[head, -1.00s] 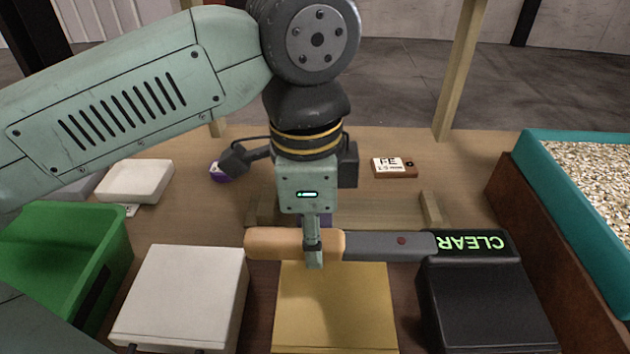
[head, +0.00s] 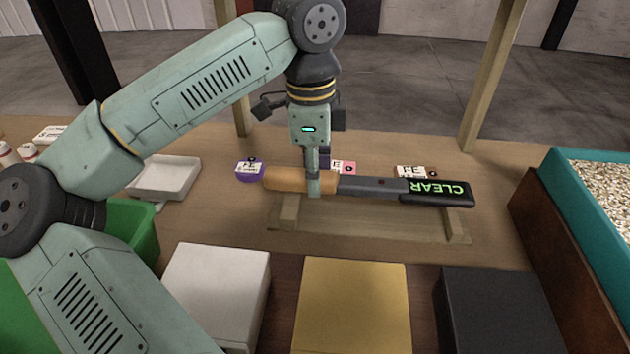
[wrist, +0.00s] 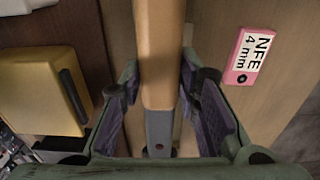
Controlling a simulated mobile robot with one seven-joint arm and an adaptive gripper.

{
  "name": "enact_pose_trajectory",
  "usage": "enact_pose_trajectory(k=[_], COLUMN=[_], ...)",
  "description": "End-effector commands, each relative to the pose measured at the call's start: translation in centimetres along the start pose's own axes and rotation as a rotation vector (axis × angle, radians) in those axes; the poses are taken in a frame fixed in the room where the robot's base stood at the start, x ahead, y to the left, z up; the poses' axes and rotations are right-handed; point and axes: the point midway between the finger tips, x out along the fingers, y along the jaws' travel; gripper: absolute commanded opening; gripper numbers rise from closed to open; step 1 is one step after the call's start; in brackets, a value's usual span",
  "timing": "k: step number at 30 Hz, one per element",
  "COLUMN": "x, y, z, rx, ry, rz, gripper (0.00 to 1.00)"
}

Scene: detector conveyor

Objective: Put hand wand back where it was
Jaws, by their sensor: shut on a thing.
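The hand wand has a tan wooden handle (head: 285,180), a dark grey shaft (head: 372,187) and a black head with green "CLEAR" lettering (head: 440,192). My gripper (head: 313,188) is shut on the handle near the shaft, and the wand lies level across the picture. In the wrist view the handle (wrist: 158,60) runs between the two finger pads. A low wooden cradle (head: 365,220) with an upright at each end stands on the table just below and in front of the wand in the head view. I cannot tell whether the wand touches it.
White (head: 220,290), yellow (head: 352,305) and black (head: 500,310) boxes line the front. Labelled tags lie behind: purple (head: 249,170), pink (wrist: 250,58) and brown (head: 416,172). A white tray (head: 165,178) and green bin (head: 135,225) are left, a teal-rimmed tray (head: 578,220) right.

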Motion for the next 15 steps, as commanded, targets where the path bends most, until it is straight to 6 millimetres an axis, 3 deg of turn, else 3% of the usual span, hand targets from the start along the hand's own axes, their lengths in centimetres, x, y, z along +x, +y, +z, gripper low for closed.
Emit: enact_pose_trajectory(k=[2,3,7,15], x=[-0.1,1.4,3.4,3.6], y=[-1.0,-0.8,-0.8,-0.8], z=[0.2,0.2,0.3,0.3], rx=[-0.003,0.000,0.001,-0.001], ry=[0.003,0.004,0.003,0.001], rz=[0.002,0.003,0.002,0.000], gripper=[0.00,0.00,0.00,0.00])
